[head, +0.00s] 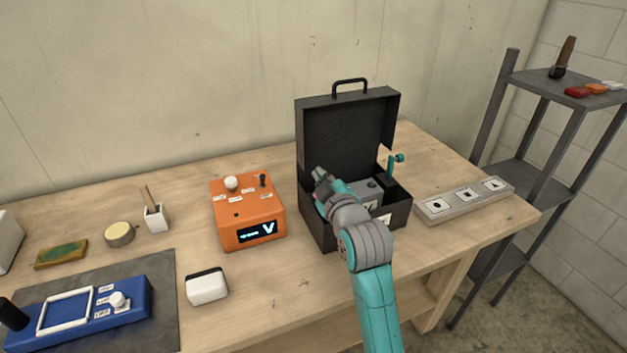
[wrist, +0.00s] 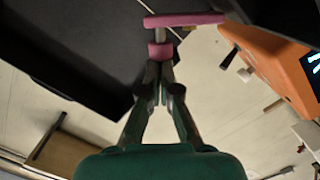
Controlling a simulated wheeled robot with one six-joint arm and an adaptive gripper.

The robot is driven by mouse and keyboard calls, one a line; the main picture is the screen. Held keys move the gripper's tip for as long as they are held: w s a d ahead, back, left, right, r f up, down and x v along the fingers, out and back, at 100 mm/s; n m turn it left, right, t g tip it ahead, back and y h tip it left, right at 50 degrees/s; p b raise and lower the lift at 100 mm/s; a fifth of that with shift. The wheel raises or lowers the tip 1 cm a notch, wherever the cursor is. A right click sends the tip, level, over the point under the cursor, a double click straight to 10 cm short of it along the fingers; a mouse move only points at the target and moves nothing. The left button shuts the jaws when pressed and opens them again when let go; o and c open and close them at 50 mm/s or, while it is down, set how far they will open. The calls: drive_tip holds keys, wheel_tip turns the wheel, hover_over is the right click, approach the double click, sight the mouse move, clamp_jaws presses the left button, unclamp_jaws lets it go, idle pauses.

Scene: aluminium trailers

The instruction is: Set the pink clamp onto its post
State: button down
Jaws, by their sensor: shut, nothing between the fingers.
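In the wrist view, a pink bar (wrist: 185,19) lies across the top, and a smaller pink block (wrist: 160,50) sits below it on a short grey stem (wrist: 160,35). These pink parts look like the clamp. My gripper (wrist: 161,80) is shut and empty, its fingertips just short of the pink block; I cannot tell whether they touch it. In the head view, my gripper (head: 319,178) is over the left side of the open black case (head: 320,235).
The case's raised lid (head: 345,130) stands behind my gripper. A grey box (head: 370,188) and a teal crank (head: 394,165) are in the case. An orange device (head: 247,213) stands to its left, a grey labelled strip (head: 465,200) to its right.

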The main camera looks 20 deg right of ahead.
drive_tip(key=d+m, duration=0.2)
drive_tip(key=shift+f+m, duration=0.1)
drive_tip(key=shift+m, duration=0.2)
drive_tip(key=shift+d+f+m+y, duration=0.2)
drive_tip(key=shift+d+m, duration=0.2)
drive_tip(key=shift+m, duration=0.2)
drive_tip(key=shift+d+f+m+y, duration=0.2)
drive_tip(key=shift+d+m, duration=0.15)
drive_tip(key=shift+m, duration=0.25)
drive_tip(key=shift+r, duration=0.1)
